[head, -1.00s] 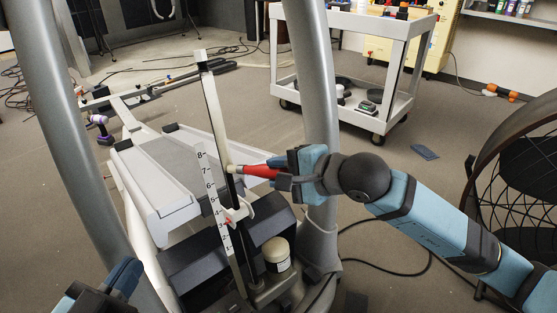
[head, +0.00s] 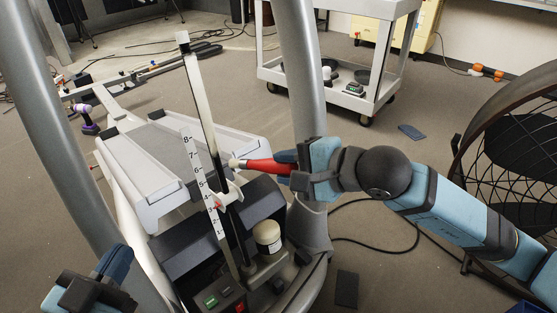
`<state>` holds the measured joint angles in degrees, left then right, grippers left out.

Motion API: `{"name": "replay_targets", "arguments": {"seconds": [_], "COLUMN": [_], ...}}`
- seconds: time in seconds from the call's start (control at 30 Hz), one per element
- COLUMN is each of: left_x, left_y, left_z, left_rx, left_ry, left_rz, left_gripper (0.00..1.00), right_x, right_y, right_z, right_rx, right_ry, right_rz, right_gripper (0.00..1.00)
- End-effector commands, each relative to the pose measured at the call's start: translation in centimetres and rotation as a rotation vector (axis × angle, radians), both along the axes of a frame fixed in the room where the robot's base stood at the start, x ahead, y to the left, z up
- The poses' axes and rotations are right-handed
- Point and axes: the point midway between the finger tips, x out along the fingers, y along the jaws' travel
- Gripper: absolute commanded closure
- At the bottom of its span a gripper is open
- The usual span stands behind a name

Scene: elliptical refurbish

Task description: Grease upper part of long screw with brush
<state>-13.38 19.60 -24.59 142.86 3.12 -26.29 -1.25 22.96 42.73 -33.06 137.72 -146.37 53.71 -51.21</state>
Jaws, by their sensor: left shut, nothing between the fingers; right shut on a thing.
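The long screw (head: 205,115) stands upright, leaning slightly, in the middle of the elliptical machine, beside a numbered white scale (head: 203,180). Its thread is too fine to make out. My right gripper (head: 289,170) is shut on the red handle of the brush (head: 262,166). The brush lies nearly level, its pale tip pointing left, close to the right side of the screw about midway up; I cannot tell if they touch. My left gripper (head: 118,268) is shut and empty at bottom left.
Thick grey frame tubes (head: 303,80) rise on both sides of the screw. A panel with green and red buttons (head: 217,299) is at the bottom.

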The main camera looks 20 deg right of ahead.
Motion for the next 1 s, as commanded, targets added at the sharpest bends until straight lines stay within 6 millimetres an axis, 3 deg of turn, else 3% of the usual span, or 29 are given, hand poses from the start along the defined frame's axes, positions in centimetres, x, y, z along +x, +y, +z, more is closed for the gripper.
{"name": "replay_targets", "arguments": {"seconds": [0.47,0.8,1.0], "left_x": [0.0,0.0,0.0], "left_y": [0.0,0.0,0.0], "left_z": [0.0,0.0,0.1], "left_rx": [0.000,0.000,-0.001], "left_ry": [0.000,0.000,-0.001], "left_rz": [0.000,0.001,0.001], "left_gripper": [1.00,1.00,1.00], "right_x": [-0.7,-3.0,-3.2], "right_y": [-0.3,-1.3,-1.4], "right_z": [0.1,0.6,0.7], "right_rx": [0.000,-0.001,-0.001], "right_ry": [0.000,0.001,0.001], "right_rz": [0.000,0.000,0.000], "right_gripper": [0.93,0.93,0.93]}}
